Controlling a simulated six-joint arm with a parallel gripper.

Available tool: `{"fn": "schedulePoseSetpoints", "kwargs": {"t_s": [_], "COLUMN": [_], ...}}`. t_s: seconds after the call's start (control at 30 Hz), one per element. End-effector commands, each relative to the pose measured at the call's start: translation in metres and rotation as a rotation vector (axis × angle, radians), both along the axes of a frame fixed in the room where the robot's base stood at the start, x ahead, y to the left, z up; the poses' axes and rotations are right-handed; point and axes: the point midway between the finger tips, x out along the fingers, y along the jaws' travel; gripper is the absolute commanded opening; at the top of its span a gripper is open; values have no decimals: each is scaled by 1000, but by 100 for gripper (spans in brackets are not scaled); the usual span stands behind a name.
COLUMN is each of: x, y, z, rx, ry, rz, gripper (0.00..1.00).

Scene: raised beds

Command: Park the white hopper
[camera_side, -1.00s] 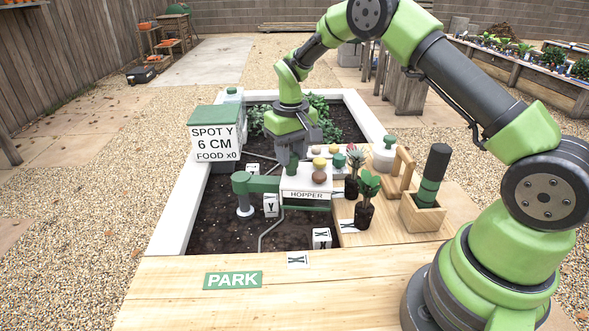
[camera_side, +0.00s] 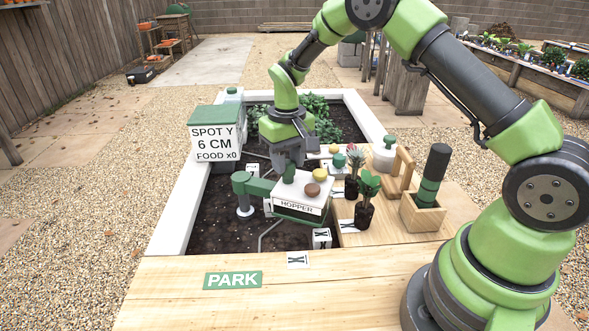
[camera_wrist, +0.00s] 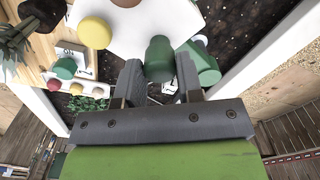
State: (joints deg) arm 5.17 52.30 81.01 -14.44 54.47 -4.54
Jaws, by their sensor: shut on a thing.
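The white hopper (camera_side: 305,197) has a green lower edge, a HOPPER label and green, yellow and brown knobs on top. It is over the soil of the bed and turned at an angle; whether it hangs free I cannot tell. My gripper (camera_side: 289,164) is above its left part, shut on the green knob (camera_wrist: 160,58). The wrist view shows this knob between my two fingers (camera_wrist: 158,78), with the white hopper top (camera_wrist: 135,28) beyond. The green PARK plate (camera_side: 233,280) lies bare on the front wooden board.
A green arm on a grey post (camera_side: 245,195) stands left of the hopper. White X blocks (camera_side: 321,238) lie in front. Potted plants (camera_side: 365,200), a wooden holder with a dark cylinder (camera_side: 425,212) and a white jar (camera_side: 384,155) stand right. The SPOT Y box (camera_side: 214,142) is on the left edge. The front board is mostly clear.

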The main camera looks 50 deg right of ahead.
Motion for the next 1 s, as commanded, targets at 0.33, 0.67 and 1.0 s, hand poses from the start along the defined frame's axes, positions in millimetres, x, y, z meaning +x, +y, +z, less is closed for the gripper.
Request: {"fn": "schedulePoseSetpoints", "kwargs": {"t_s": [0.33,0.67,1.0], "x": [-2,-6,-6], "y": [7,22,25], "z": [0,0,0], "rx": [0,1,1], "ry": [-2,-1,-1], "rz": [1,3,2], "gripper": [25,25,25]}}
